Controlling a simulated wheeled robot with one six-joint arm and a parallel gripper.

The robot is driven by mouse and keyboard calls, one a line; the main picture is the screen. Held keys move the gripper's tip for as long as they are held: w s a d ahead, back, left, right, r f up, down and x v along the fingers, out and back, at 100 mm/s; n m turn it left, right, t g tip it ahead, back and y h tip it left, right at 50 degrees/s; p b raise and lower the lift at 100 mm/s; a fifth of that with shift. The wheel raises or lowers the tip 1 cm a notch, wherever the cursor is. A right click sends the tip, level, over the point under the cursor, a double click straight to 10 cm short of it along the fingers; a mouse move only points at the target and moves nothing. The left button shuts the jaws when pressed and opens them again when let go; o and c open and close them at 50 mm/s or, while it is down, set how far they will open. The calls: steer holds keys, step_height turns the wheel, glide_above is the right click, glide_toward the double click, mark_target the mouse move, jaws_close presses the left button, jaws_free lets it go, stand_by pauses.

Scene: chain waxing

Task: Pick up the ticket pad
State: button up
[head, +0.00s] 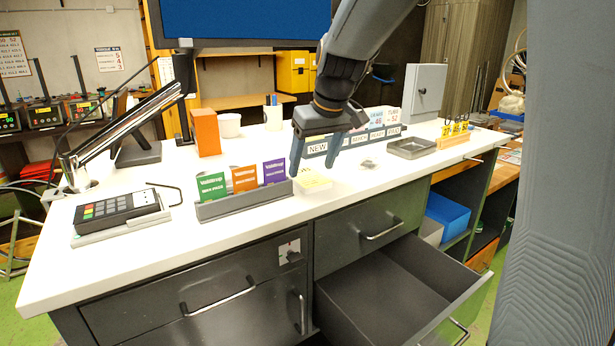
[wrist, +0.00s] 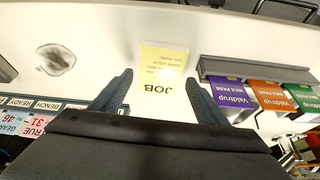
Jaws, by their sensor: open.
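The ticket pad (head: 316,182) is a small pale block with a yellow top, lying on the white counter just right of the card rack. My gripper (head: 313,169) is open and empty, pointing down above the pad. In the wrist view the fingers of my gripper (wrist: 159,79) stand on either side of the pad with gaps between. I cannot tell the exact height of the fingertips above the pad.
A grey rack (head: 245,202) with green, orange and purple packs stands close left of the pad. A card terminal (head: 115,210) is further left. A row of labelled slots (head: 365,139) and a grey tray (head: 411,148) lie behind and right. An open drawer (head: 385,290) juts out below.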

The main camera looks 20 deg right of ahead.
mark_target(308, 179)
steer(key=shift+p+x, duration=0.3)
steer(key=shift+x, duration=1.2)
steer(key=c, duration=0.8)
